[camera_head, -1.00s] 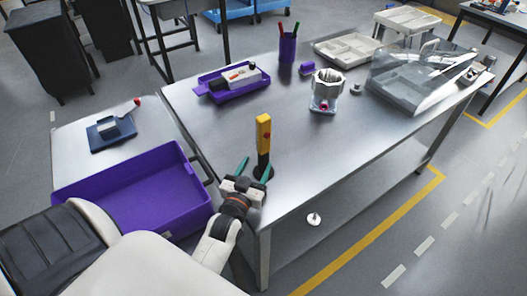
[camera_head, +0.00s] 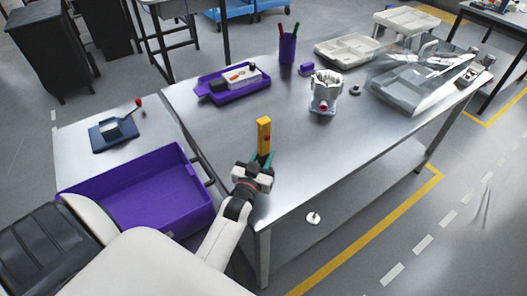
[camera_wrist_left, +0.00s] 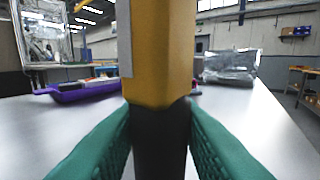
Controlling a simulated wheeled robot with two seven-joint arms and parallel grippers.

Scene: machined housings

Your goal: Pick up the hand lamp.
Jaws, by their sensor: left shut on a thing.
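The hand lamp (camera_head: 264,137) has a yellow upper body and stands upright near the front left corner of the steel table. My left gripper (camera_head: 262,166) is at its lower part, and its green fingers are shut around the lamp. In the left wrist view the yellow body (camera_wrist_left: 162,50) fills the middle, and the green fingertips (camera_wrist_left: 160,125) press both sides of its black lower part. The lamp's base is hidden by the gripper, so I cannot tell whether it touches the table. My right gripper is not in view.
A purple tray (camera_head: 240,92) with small parts, a purple pen cup (camera_head: 287,50), a metal housing (camera_head: 325,92) and a clear cover (camera_head: 420,75) stand farther back on the table. A purple bin (camera_head: 140,190) is at the left. The table's middle is clear.

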